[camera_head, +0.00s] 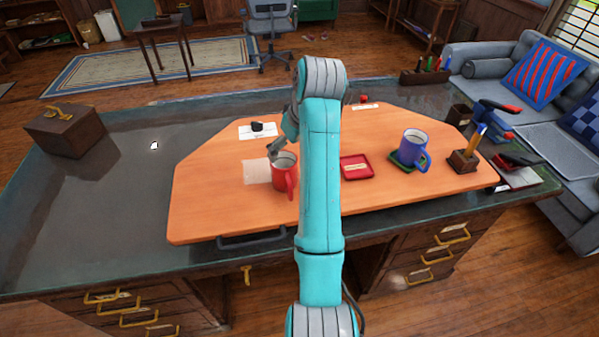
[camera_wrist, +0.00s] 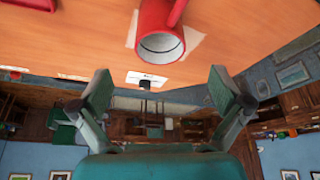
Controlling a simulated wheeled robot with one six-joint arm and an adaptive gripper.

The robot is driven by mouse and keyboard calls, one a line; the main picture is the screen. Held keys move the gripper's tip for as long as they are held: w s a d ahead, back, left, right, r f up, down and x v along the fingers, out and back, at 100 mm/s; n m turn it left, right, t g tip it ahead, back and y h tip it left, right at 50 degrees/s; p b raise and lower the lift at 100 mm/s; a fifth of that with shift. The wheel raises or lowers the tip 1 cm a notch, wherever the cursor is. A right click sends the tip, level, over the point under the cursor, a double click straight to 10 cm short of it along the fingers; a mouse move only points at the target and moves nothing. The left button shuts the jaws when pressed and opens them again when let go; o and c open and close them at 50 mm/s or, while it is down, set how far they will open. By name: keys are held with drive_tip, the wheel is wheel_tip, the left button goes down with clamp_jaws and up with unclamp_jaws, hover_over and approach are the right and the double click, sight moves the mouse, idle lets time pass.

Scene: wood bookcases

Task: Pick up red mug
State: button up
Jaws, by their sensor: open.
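The red mug (camera_head: 284,178) stands upright on the orange desk board (camera_head: 225,205), its handle toward the front. It overlaps the right edge of a pale paper square (camera_head: 256,171). In the wrist view the mug (camera_wrist: 160,36) shows at the top, with its open rim facing the camera. My gripper (camera_head: 274,150) is at the mug's far rim in the head view, partly hidden by my arm. In the wrist view my gripper (camera_wrist: 161,76) has its fingers wide apart with nothing between them. I cannot tell whether a finger touches the mug.
A red coaster (camera_head: 356,167) lies right of my arm. A blue mug (camera_head: 412,149) stands on a green coaster farther right, near a wooden pen holder (camera_head: 464,161). A dark wooden box (camera_head: 65,130) sits at the desk's left. The board's left front is clear.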

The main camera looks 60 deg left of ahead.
approach(283, 166)
drive_tip(key=s+f, duration=0.1)
drive_tip(key=shift+s+d+x, duration=0.1)
drive_tip(key=shift+d+x, duration=0.1)
drive_tip(key=shift+x, duration=1.1)
drive_tip(key=shift+s+d+x, duration=0.1)
drive_tip(key=shift+d+x, duration=0.05)
drive_tip(key=shift+x, duration=1.15)
drive_tip(key=shift+f, duration=0.15)
drive_tip(key=c, duration=1.4)
